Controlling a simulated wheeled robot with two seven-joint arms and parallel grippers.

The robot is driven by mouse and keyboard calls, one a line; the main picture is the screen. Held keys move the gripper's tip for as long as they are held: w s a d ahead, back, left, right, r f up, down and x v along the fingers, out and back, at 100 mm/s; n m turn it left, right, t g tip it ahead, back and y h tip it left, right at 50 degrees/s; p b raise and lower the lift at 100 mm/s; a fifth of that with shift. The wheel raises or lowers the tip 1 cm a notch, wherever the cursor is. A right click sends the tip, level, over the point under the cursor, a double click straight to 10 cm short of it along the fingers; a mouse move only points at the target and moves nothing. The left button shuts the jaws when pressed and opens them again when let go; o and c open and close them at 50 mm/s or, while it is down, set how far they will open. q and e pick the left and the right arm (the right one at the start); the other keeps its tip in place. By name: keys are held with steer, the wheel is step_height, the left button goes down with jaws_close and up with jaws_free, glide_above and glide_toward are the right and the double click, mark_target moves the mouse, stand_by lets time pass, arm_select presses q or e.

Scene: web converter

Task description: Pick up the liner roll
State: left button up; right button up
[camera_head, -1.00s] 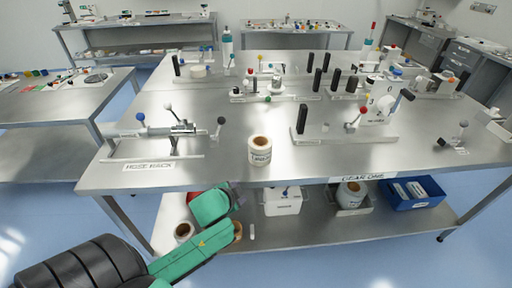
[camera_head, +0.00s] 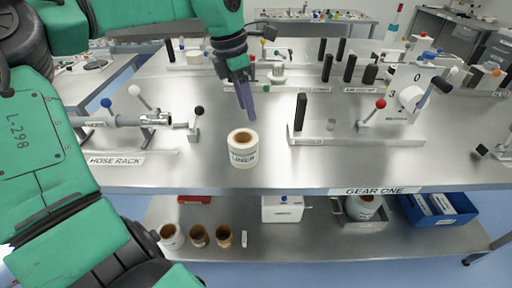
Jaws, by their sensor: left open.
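The liner roll (camera_head: 243,152) is a white roll with a brown core and a "LINER" label. It stands upright near the front edge of the steel table. My left gripper (camera_head: 247,108) points down just above and behind the roll, with its purple fingers apart from it as far as I can tell. The gripper is open and empty. My green left arm covers the left of the view. My right gripper is out of view.
A hose rack fixture (camera_head: 140,120) with levers stands left of the roll. A plate with a black post (camera_head: 300,113) and a red-knobbed lever (camera_head: 373,110) stands to the right. On the lower shelf are several brown-topped rolls (camera_head: 198,236), a white box (camera_head: 283,209) and a blue bin (camera_head: 437,211).

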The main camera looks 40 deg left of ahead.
arm_select(q)
steer(key=s, duration=0.2)
steer(key=p, duration=0.1)
glide_above(247, 145)
steer(key=s, duration=0.2)
steer(key=shift+y, duration=0.3)
steer(key=f, duration=0.4)
steer(key=shift+w+a+f, duration=0.2)
steer(key=shift+w, duration=0.05)
steer(key=f+p, duration=0.1)
steer(key=f, duration=0.1)
steer(key=w+f, duration=0.1)
steer(key=f, duration=0.2)
steer(key=f+p, duration=0.1)
steer(key=f, duration=0.2)
steer(key=shift+w+d+f+p, duration=0.15)
steer(key=shift+w+f+p, duration=0.05)
steer(key=shift+p, duration=0.15)
steer(key=shift+w+f, duration=0.1)
steer(key=shift+f, duration=0.1)
steer(key=shift+r, duration=0.1)
jaws_close()
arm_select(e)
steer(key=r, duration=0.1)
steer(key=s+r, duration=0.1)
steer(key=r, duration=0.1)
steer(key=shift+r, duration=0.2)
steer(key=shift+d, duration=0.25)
